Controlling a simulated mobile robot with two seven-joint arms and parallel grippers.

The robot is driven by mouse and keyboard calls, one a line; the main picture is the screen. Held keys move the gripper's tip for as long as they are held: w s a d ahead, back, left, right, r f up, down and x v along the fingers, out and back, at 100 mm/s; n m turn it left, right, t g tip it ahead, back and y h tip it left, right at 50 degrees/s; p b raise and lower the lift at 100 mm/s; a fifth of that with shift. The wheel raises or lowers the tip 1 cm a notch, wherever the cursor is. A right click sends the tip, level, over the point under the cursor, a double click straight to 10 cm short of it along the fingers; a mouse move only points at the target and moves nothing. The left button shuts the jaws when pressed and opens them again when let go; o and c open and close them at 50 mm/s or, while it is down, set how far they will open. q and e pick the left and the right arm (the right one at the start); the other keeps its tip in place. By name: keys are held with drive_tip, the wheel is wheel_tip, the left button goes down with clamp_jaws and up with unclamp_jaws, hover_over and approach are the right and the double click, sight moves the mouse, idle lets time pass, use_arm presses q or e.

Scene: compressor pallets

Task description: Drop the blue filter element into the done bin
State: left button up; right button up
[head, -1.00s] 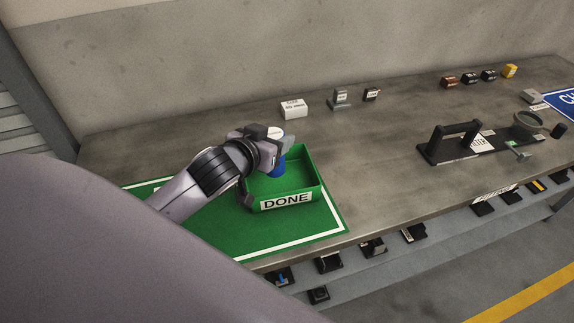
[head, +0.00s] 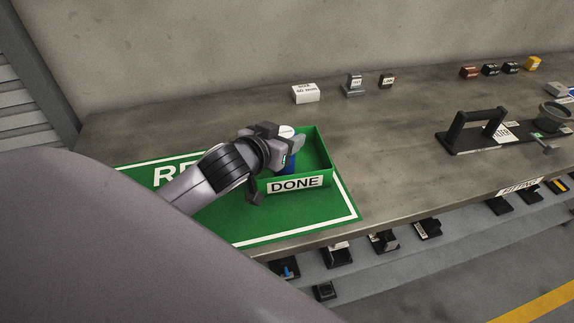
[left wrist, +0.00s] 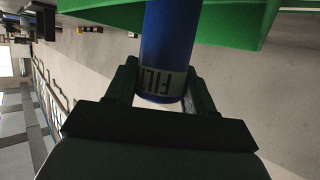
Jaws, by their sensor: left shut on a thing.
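The blue filter element (left wrist: 168,45) is a blue cylinder with a pale band lettered "FILT". My left gripper (left wrist: 165,88) is shut on it near its banded end. In the head view the left gripper (head: 288,146) is over the left part of the green done bin (head: 296,184), which has a "DONE" label on its front. The blue of the filter element (head: 290,163) shows below the fingers, within the bin's outline. I cannot tell whether it touches the bin floor. My right gripper is not in view.
The bin stands on a green mat (head: 290,226) with a white border. A white labelled box (head: 306,94) and small parts stand behind it. A black handled fixture (head: 478,130) is to the right. The bench between is clear. Several parts sit on a lower shelf.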

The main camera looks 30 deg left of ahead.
use_arm(q)
drive_tip(key=o, duration=1.1)
drive_tip(key=shift+o, duration=0.2)
drive_tip(key=v, duration=0.7)
drive_tip(key=shift+s, duration=0.1)
